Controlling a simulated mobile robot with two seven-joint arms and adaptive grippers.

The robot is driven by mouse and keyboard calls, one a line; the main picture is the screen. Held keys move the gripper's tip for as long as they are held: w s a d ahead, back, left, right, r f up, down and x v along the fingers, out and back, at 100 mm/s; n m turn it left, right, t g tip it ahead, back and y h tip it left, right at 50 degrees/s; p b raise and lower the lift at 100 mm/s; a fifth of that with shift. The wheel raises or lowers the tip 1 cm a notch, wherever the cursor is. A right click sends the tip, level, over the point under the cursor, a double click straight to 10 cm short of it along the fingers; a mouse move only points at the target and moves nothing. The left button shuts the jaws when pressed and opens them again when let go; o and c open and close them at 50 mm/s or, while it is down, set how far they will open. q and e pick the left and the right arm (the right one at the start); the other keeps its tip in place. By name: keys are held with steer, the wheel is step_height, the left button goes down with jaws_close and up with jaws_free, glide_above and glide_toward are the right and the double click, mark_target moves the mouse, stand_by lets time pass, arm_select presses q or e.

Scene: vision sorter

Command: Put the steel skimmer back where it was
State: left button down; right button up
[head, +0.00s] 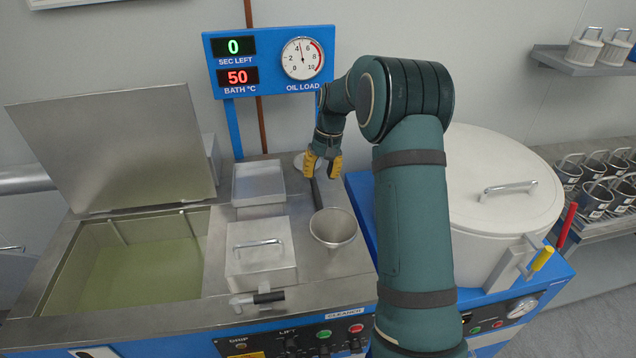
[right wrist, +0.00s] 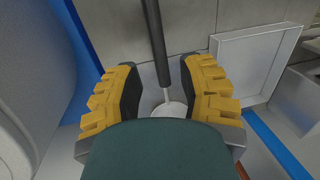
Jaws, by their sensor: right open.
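The steel skimmer has a dark handle and a pale round head on a thin rod. In the head view its handle (head: 316,193) shows below my right gripper (head: 323,172), and its head (head: 299,160) shows just behind the fingers. My right gripper is open, with its yellow fingers pointing down over the skimmer. In the right wrist view the handle (right wrist: 159,45) and head (right wrist: 168,109) show between the two open fingers (right wrist: 167,92). The skimmer appears to lie on the steel deck. My left gripper is out of view.
A steel cone-shaped cup (head: 333,227) stands near the handle's end. A square tray (head: 259,185) and a lidded box (head: 260,252) are left of it. An open bath (head: 140,265) lies further left. A large white drum (head: 500,195) stands right of my arm.

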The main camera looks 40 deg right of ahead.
step_height(320, 180, up, 6)
steer(key=d, duration=0.1)
steer(key=shift+p, duration=0.45)
steer(key=shift+s, duration=0.1)
